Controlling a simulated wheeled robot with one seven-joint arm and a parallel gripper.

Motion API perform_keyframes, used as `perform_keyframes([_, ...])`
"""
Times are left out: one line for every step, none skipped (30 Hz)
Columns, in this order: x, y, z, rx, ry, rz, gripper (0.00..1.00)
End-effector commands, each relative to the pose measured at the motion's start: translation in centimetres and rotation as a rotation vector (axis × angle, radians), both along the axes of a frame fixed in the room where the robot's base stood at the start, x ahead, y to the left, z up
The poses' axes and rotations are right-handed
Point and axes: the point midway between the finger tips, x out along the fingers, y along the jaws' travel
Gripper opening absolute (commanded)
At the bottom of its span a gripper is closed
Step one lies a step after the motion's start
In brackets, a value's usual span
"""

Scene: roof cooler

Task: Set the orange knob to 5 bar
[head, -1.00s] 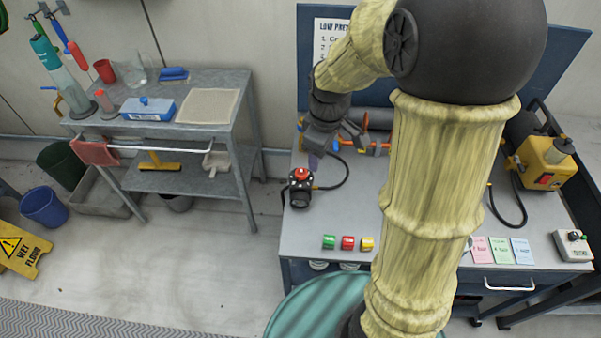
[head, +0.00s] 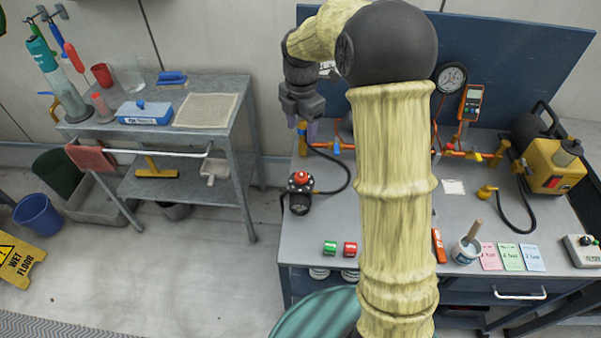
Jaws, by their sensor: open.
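A black regulator-like unit (head: 299,198) stands at the left of the grey bench, with a red-orange knob (head: 301,178) on top and a black hose at its side. The knob's setting is too small to read. My gripper (head: 307,131) is open and points down, above and behind the knob in the picture and apart from it. Nothing shows between its fingers. A round dial gauge (head: 450,77) stands at the back of the bench; its reading is too small to tell. My arm hides the middle of the bench.
An orange pipe (head: 455,153) with valves runs along the back. A cup (head: 465,251), coloured cards (head: 510,257) and a yellow pump (head: 553,166) are at the right. A cart (head: 205,100) stands at the left.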

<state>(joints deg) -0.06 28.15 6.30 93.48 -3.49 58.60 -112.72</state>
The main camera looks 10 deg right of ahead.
Motion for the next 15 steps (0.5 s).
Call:
perform_keyframes([0.0, 0.0, 0.0, 0.0, 0.0, -0.001, 0.58])
perform_keyframes([0.0, 0.0, -0.1, 0.0, 0.0, -0.001, 0.58])
perform_keyframes([0.0, 0.0, -0.2, -0.001, 0.001, -0.001, 0.58])
perform_keyframes([0.0, 0.0, -0.3, 0.0, 0.001, -0.001, 0.58])
perform_keyframes([0.0, 0.0, -0.5, 0.0, 0.001, -0.001, 0.58])
perform_keyframes([0.0, 0.0, -0.9, 0.0, 0.001, -0.001, 0.58])
perform_keyframes([0.0, 0.0, -1.2, 0.0, 0.002, -0.001, 0.58])
perform_keyframes([-0.1, 0.0, -1.5, 0.0, 0.004, -0.001, 0.58])
perform_keyframes([-0.1, 0.0, -2.0, 0.0, 0.004, -0.001, 0.58])
perform_keyframes([-0.1, 0.0, -2.4, 0.0, 0.004, -0.001, 0.58])
perform_keyframes([-0.1, 0.0, -2.9, 0.0, 0.004, -0.001, 0.58])
perform_keyframes([-0.1, 0.0, -3.6, 0.0, 0.004, -0.001, 0.58])
perform_keyframes([-0.1, 0.0, -4.2, 0.0, 0.006, -0.002, 0.58])
perform_keyframes([-0.1, 0.0, -4.7, 0.0, 0.004, -0.002, 0.58])
perform_keyframes([-0.1, 0.0, -5.4, 0.0, 0.004, -0.003, 0.58])
